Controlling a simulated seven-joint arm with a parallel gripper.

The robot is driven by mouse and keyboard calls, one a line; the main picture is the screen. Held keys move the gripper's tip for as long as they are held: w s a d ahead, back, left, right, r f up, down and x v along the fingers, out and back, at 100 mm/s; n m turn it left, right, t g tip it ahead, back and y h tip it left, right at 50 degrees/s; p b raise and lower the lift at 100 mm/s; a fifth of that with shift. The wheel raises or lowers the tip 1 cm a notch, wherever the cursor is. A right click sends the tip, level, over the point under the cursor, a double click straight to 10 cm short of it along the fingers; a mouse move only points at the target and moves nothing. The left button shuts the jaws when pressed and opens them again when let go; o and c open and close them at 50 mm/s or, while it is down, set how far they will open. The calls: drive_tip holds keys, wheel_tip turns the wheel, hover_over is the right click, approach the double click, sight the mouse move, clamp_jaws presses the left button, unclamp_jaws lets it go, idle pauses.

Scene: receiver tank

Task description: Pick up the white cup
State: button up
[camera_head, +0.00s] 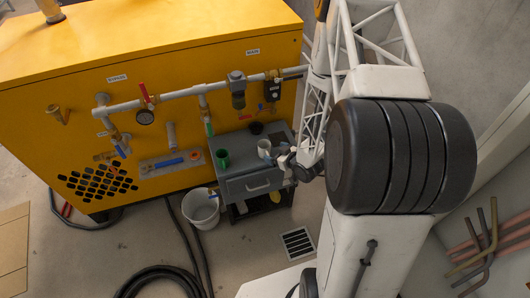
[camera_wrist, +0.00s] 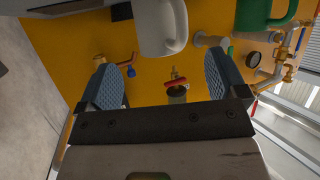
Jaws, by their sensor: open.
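The white cup (camera_head: 264,147) stands upright on top of the grey drawer cabinet (camera_head: 232,171) in the head view, with my gripper (camera_head: 284,161) close on its right. In the wrist view the white cup (camera_wrist: 160,22) fills the top middle, partly cut off by the frame edge. My gripper (camera_wrist: 158,62) is open there, its two blue pads wide apart with nothing between them. The cup lies above the gap between the pads in that picture. I cannot tell whether any pad touches it.
A green cup (camera_head: 222,158) stands left of the white cup; its green side also shows in the wrist view (camera_wrist: 262,20). A black cup (camera_head: 256,128) is behind. The yellow tank housing (camera_head: 60,90) with pipes and valves rises behind the cabinet. A white bucket (camera_head: 201,208) stands below left.

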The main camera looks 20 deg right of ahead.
sight(269, 148)
drive_tip(key=shift+w+a+f, duration=0.15)
drive_tip(key=shift+w+a, duration=0.05)
drive_tip(key=shift+w, duration=0.15)
drive_tip(key=shift+x, duration=2.55)
drive_tip(key=c, duration=1.1)
drive_tip(key=shift+o, duration=0.2)
drive_tip(key=shift+w+r, duration=0.1)
drive_tip(key=shift+r, duration=0.15)
drive_tip(key=shift+r, duration=1)
drive_tip(key=shift+s+r, duration=0.55)
drive_tip(key=shift+r, duration=0.1)
drive_tip(key=s+a+r, duration=0.1)
drive_tip(key=s, duration=1.4)
drive_tip(key=shift+a, duration=0.35)
